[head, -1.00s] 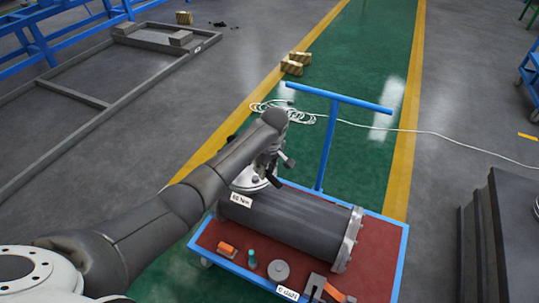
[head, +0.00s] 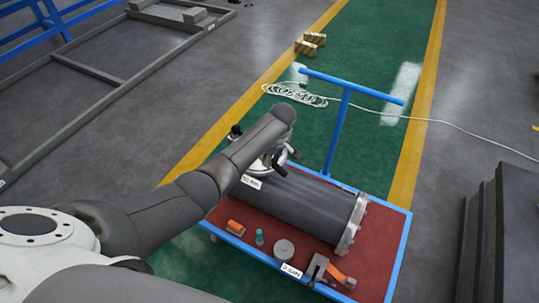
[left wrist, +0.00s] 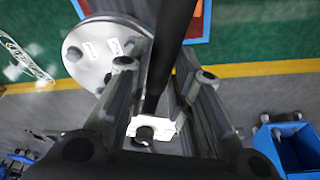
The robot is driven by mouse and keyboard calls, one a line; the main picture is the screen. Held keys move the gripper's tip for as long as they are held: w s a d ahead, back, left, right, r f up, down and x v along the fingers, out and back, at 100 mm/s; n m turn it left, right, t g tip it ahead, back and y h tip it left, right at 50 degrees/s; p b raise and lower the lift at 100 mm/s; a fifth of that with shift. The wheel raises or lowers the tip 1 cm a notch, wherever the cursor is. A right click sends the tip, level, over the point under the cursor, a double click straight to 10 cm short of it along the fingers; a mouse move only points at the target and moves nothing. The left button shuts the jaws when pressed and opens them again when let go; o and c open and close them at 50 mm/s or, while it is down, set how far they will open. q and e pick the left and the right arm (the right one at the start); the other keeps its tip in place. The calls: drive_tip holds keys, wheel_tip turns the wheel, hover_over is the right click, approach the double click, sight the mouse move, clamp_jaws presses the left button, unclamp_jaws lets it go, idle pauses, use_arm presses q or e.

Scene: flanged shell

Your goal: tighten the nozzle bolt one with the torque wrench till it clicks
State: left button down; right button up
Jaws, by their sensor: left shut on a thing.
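A dark grey cylindrical shell (head: 310,205) lies on the cart, with a bolted end flange (head: 351,225) at its right end. Its pale round nozzle flange (head: 259,169) is partly hidden behind my left arm in the head view; a round tagged flange (left wrist: 93,52) shows left of the fingers in the left wrist view. My left gripper (left wrist: 160,85) is shut on a long dark bar, apparently the torque wrench (left wrist: 176,22), which runs between its fingers. A white label (left wrist: 152,128) lies by the bar's lower end. Bolt one and the wrench head cannot be made out. My right gripper is out of view.
The red-topped cart (head: 385,235) has a blue rim and a blue push handle (head: 352,86). An orange item (head: 236,228), teal bottle (head: 259,238), grey disc (head: 284,250) and clamp (head: 318,268) lie along its front. A white cable (head: 295,94) coils on the floor behind.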

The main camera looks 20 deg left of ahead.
use_arm(q)
drive_tip(key=b+x, duration=0.2)
drive_tip(key=x, duration=0.1)
drive_tip(key=d+b+x, duration=0.1)
drive_tip(key=x, duration=0.1)
drive_tip(key=shift+s, duration=0.2)
drive_tip(key=shift+p, duration=0.65)
idle(1.1)
drive_tip(key=shift+d+b+x, duration=0.15)
drive_tip(key=shift+b+x, duration=0.4)
drive_tip(key=shift+x, duration=0.15)
drive_tip(key=shift+d+b+x, duration=0.15)
drive_tip(key=shift+b+x, duration=0.4)
drive_tip(key=shift+x, duration=0.15)
drive_tip(key=shift+s, duration=0.25)
drive_tip(key=s+a+m+p, duration=0.5)
drive_tip(key=s+p, duration=0.2)
drive_tip(key=p, duration=0.2)
drive_tip(key=shift+s+a+f+m+t+h+p, duration=0.15)
drive_tip(key=shift+a+f+m+t+h+p, duration=0.15)
drive_tip(key=shift+t+h, duration=0.1)
idle(1.1)
